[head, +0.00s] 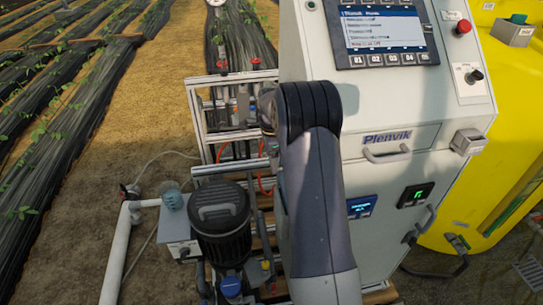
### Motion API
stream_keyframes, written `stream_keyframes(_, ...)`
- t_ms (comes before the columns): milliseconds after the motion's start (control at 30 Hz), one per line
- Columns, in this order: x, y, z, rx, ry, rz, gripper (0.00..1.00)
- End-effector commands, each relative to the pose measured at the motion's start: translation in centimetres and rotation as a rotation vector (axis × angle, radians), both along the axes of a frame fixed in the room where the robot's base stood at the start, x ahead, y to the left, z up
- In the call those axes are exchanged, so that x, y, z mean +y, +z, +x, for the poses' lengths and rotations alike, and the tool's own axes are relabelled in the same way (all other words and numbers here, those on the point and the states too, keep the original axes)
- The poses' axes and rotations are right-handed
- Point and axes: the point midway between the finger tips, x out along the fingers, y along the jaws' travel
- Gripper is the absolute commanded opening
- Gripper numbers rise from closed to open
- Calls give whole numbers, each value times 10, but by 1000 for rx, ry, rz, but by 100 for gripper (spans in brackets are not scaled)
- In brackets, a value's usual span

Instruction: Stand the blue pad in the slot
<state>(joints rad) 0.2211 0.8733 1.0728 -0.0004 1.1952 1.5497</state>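I cannot make out a blue pad for certain, nor a slot to stand it in. A small pale-blue round item (172,197) sits on a light grey box (177,232) at the lower left; I cannot tell whether it is the pad. My arm rises from the bottom centre and bends in front of the grey Plenvik cabinet (395,205). My gripper (267,110) is mostly hidden behind my own arm's bend, near the aluminium frame (208,172). Its fingers and anything in them do not show.
A black motor or pump (219,215) stands left of my arm. A white pipe (120,250) runs at the lower left. The cabinet has a screen (385,28) and handles. A yellow tank (520,120) stands at right. Open soil lies left.

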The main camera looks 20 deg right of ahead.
Motion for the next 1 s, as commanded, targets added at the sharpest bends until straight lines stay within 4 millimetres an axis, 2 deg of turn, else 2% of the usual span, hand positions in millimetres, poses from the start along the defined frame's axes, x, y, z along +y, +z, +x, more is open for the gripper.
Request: stream_keyframes(1000,0,-64,0,0,0,0,27)
